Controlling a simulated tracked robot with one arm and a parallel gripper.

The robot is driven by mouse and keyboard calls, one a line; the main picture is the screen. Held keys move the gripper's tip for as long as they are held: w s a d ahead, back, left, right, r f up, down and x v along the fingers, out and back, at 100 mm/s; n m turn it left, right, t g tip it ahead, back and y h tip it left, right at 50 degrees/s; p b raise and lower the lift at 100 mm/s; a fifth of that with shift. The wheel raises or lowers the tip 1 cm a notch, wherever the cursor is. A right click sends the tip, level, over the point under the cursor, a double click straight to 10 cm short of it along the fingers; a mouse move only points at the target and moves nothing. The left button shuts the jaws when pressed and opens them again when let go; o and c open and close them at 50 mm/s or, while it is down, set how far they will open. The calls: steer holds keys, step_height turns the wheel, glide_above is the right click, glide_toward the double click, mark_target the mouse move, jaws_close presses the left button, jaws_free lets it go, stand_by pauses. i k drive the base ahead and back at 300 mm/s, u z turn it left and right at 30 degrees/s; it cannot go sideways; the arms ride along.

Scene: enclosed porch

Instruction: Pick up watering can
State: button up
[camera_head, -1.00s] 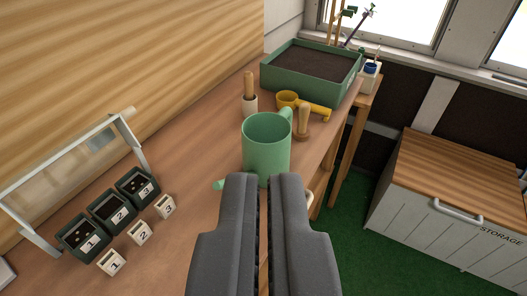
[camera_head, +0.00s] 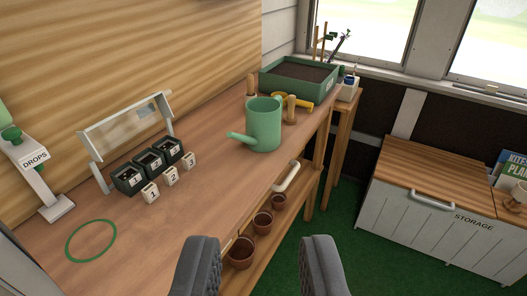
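A light green watering can (camera_head: 264,126) stands upright on the wooden bench (camera_head: 215,200), near its front edge. Its spout points left and its handle is mostly hidden behind the body. My gripper (camera_head: 260,262) is at the bottom of the view, with its two dark grey fingers wide apart and nothing between them. It is nearer to me than the can and apart from it.
Numbered seed pots (camera_head: 150,162) and a small frame (camera_head: 128,122) stand left of the can. A yellow scoop (camera_head: 300,103), wooden-handled tools and a green soil planter (camera_head: 300,77) stand behind it. Terracotta pots (camera_head: 241,252) sit on the lower shelf. A green ring (camera_head: 91,241) marks clear bench at left.

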mark_target(264, 115)
steer(key=u, duration=0.1)
steer(key=k, duration=0.35)
steer(key=z, duration=0.95)
steer(key=i, duration=2.4)
steer(key=u, duration=0.6)
